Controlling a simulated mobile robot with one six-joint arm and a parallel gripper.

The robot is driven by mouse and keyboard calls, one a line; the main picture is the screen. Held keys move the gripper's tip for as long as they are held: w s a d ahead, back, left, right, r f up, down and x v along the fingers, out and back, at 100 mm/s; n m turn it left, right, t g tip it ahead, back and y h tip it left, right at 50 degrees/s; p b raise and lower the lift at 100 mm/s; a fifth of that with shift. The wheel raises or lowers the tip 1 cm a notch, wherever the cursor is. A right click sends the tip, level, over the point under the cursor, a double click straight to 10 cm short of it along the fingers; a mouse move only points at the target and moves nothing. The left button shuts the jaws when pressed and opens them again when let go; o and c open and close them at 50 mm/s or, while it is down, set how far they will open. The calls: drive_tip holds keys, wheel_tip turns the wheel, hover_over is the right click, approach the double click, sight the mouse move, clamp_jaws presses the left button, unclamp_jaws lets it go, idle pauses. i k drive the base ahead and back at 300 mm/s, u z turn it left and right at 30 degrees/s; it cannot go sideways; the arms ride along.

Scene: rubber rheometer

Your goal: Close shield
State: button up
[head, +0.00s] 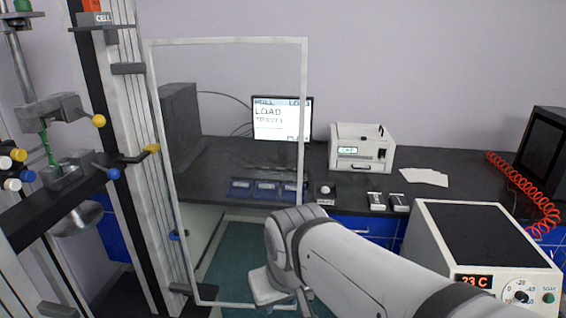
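The shield (236,42) is a clear panel in a thin white frame. It stands upright in the middle left of the head view, beside the column of the testing machine (128,150). It is swung out, and the clamps with the green sample (47,145) on the machine's left side are uncovered.
A dark bench (400,180) runs along the wall with a monitor (282,120), a white box device (362,148) and papers (424,177). A white heater unit reading 23 C (480,245) stands at the right, near my arm. Yellow and blue knobs stick out from the machine.

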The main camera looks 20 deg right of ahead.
sight(147, 44)
drive_tip(key=z, duration=0.75)
drive_tip(key=i, duration=1.05)
drive_tip(key=z, duration=0.7)
